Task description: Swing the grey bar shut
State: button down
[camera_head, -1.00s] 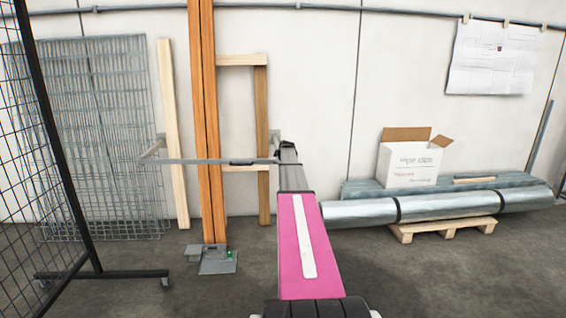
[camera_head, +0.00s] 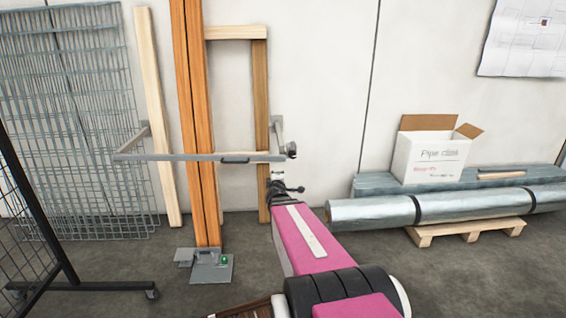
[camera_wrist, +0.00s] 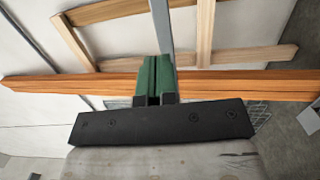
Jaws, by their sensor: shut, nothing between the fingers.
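The grey bar (camera_head: 190,158) runs level across the front of the orange column (camera_head: 197,110). A dark grip (camera_head: 233,160) sits on its right half. Its left end meets an arm from the wall (camera_head: 140,137). Its right end overlaps a grey wall bracket with a dark knob (camera_head: 291,150); I cannot tell whether it is latched. My gripper (camera_head: 283,188) is just below the bar's right end in the head view, apart from it in the picture. In the wrist view my green fingertips (camera_wrist: 153,75) are together and empty, with the bar (camera_wrist: 162,28) beyond them.
A wooden frame (camera_head: 260,90) and a plank (camera_head: 158,120) lean on the wall. Wire mesh panels (camera_head: 70,120) stand left. A cardboard box (camera_head: 430,157) sits above metal pipes (camera_head: 450,205) on a pallet at right. The floor between the column's foot (camera_head: 208,265) and pallet is mostly clear.

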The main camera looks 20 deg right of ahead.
aim_at(279, 159)
jog(key=x, duration=1.3)
jog(key=shift+w, duration=0.2)
jog(key=shift+w+d, duration=0.1)
jog(key=shift+w, duration=0.2)
